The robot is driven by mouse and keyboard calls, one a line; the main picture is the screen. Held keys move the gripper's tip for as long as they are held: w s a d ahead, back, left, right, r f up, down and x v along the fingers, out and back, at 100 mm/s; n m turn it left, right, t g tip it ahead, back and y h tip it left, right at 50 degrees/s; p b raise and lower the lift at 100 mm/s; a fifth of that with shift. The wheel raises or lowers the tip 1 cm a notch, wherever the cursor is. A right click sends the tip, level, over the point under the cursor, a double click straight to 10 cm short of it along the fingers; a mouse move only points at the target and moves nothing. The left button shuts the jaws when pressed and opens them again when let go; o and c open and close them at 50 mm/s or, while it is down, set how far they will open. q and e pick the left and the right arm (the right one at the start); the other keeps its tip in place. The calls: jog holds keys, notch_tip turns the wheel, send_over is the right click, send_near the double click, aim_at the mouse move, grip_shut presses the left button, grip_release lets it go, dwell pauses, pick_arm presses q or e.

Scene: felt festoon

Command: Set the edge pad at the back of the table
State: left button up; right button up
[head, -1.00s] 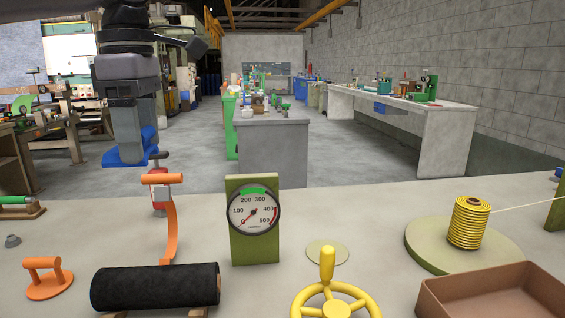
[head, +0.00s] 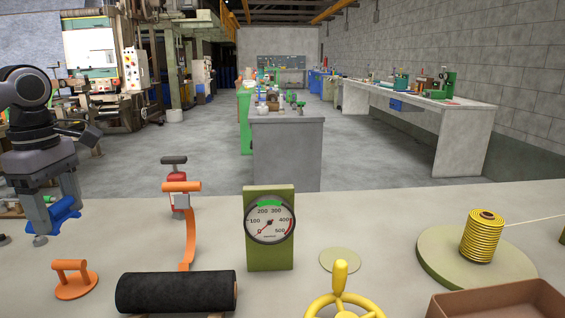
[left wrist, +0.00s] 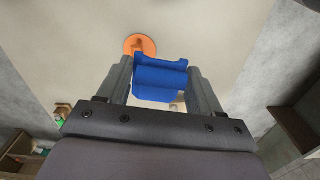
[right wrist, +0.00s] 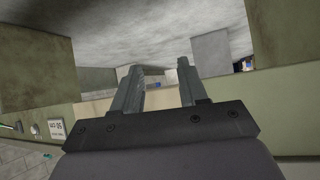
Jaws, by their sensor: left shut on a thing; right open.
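The blue edge pad (head: 66,214), a channel-shaped block, is between the fingers of my left gripper (head: 52,212) at the far left of the head view, in front of the table's back edge in the picture. The left wrist view shows the pad (left wrist: 160,78) gripped between both fingers, with the pale table top (left wrist: 90,50) beyond it. The table (head: 385,220) spans the head view's lower part. Its back edge is bare on the right. My right gripper (right wrist: 155,70) is open and empty in the right wrist view; it is not in the head view.
An orange handle on a disc (head: 75,282) lies near the pad. A black roll (head: 176,291), an orange curved piece (head: 189,235), a gauge on a green block (head: 269,225), a yellow handwheel (head: 345,300), a yellow spool (head: 481,237) and a brown tray (head: 500,302) stand on the table.

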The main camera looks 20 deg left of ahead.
pick_arm(q)
jog(key=shift+m, duration=0.9)
jog(key=shift+w+d+f+p, duration=0.15)
jog(key=shift+d+f, duration=0.1)
jog(key=shift+f, duration=0.35)
jog(key=shift+w+d+f+p, duration=0.1)
jog(key=shift+d+f, duration=0.2)
jog(key=shift+f, duration=0.35)
jog(key=shift+w+d+f+p, duration=0.15)
jog(key=shift+d+f, duration=0.1)
jog(key=shift+f, duration=0.35)
